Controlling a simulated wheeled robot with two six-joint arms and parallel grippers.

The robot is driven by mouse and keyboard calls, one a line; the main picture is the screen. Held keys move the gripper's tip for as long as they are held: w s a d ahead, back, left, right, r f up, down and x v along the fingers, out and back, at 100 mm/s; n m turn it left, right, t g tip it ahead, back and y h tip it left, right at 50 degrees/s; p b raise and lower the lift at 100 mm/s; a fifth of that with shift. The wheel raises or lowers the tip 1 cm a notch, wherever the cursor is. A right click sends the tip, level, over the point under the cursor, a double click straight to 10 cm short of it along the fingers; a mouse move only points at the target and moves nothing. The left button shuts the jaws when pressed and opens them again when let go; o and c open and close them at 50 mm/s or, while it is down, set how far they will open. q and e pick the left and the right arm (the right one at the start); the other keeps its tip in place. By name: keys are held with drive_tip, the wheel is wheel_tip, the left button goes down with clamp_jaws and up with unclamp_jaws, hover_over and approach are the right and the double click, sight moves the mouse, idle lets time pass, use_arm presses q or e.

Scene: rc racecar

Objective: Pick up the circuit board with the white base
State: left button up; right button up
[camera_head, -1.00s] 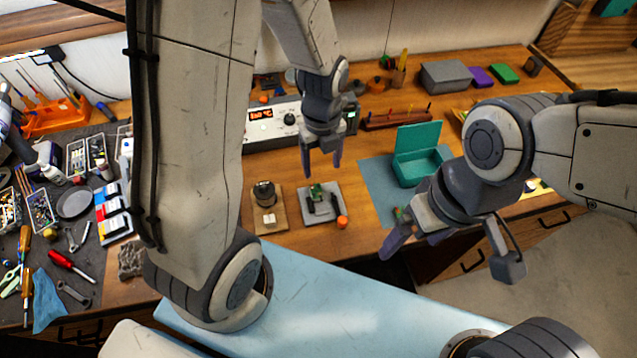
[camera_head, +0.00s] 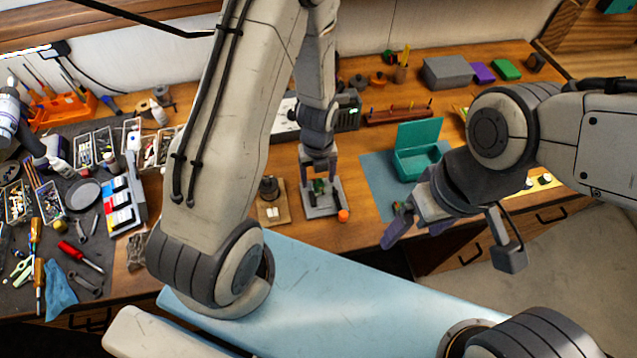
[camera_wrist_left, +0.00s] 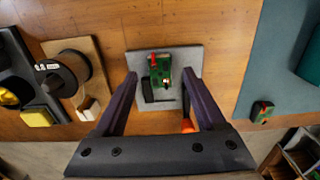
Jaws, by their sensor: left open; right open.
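A green circuit board (camera_wrist_left: 162,68) with a red part stands by a black holder on a grey square plate (camera_wrist_left: 190,54) in the left wrist view. The plate also shows in the head view (camera_head: 310,212). My left gripper (camera_head: 319,182) is open, pointing down over this plate. Its fingers lie on either side of the board in the left wrist view (camera_wrist_left: 160,77), with no contact visible. A second small green board (camera_wrist_left: 262,112) with a red part lies at the teal mat's edge. I cannot make out a white base under either board. My right gripper (camera_head: 416,234) is open and empty near the mat's front edge.
A wooden stand with a dark spool (camera_wrist_left: 72,70) is left of the plate. An orange cap (camera_head: 343,215) is at the plate's right front. An open teal box (camera_head: 415,160) stands on the mat (camera_head: 375,172). Tools and trays crowd the left.

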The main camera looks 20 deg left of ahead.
use_arm(q)
drive_tip(key=shift+f, duration=0.9)
clamp_jaws()
drive_tip(key=shift+r, duration=0.15)
